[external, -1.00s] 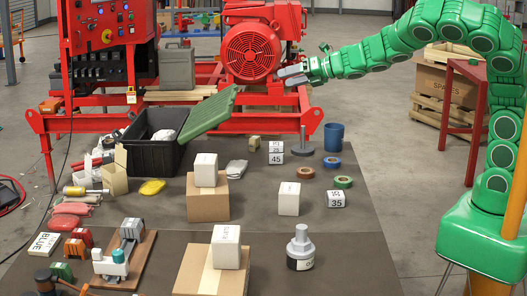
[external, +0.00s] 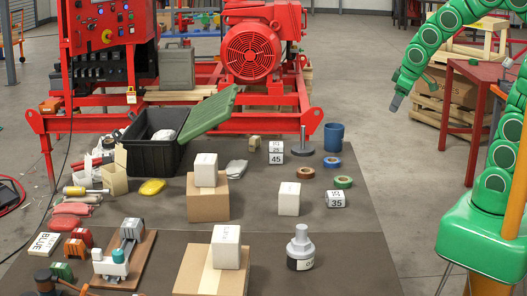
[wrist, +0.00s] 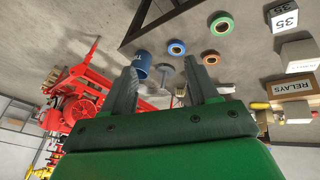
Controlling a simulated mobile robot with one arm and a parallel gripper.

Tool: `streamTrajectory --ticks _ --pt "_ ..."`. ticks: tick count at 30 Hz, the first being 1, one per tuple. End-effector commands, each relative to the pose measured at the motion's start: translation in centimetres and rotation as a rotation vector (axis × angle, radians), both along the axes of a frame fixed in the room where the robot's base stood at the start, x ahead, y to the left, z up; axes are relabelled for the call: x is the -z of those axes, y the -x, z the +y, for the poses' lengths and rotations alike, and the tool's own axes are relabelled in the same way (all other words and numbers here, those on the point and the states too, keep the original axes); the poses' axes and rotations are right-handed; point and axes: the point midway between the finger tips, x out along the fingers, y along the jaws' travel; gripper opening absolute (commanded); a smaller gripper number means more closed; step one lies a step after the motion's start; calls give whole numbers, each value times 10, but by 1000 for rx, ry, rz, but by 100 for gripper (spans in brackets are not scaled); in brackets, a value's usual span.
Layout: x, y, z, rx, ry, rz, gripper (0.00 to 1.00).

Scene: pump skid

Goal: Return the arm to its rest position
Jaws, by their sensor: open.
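My gripper (external: 395,102) hangs at the end of my green arm, to the right of the red pump skid and above the concrete floor. It points down and touches nothing. In the wrist view, the two grey fingers of my gripper (wrist: 162,92) stand apart with nothing between them. Past the fingers, a blue cup (wrist: 143,65) shows, and it also stands at the back of the mat in the external view (external: 333,138).
The red skid with its motor (external: 252,52) stands behind the mat. A red table (external: 485,75) and a wooden pallet (external: 440,118) stand near my arm at right. White blocks, tape rolls (external: 343,182) and a black crate (external: 150,158) cover the mat. Floor below my gripper is clear.

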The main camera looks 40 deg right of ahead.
Motion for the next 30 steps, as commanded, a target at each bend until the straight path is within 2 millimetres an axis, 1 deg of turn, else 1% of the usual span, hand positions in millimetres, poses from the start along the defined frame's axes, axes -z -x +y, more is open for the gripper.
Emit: streamTrajectory --ticks 1,2,3,8,9,12,15,18,30 --pt "5 21 3 65 -51 51 59" --pt "7 34 5 102 -77 82 59" --pt "10 52 6 147 -103 126 59" --pt "12 119 4 262 -141 290 59" --pt "12 136 3 280 -142 331 59" --pt "9 173 3 317 -150 419 59" --pt "7 202 5 341 -159 492 59" --pt "5 221 7 355 -166 541 59" --pt "5 222 8 357 -166 544 59"
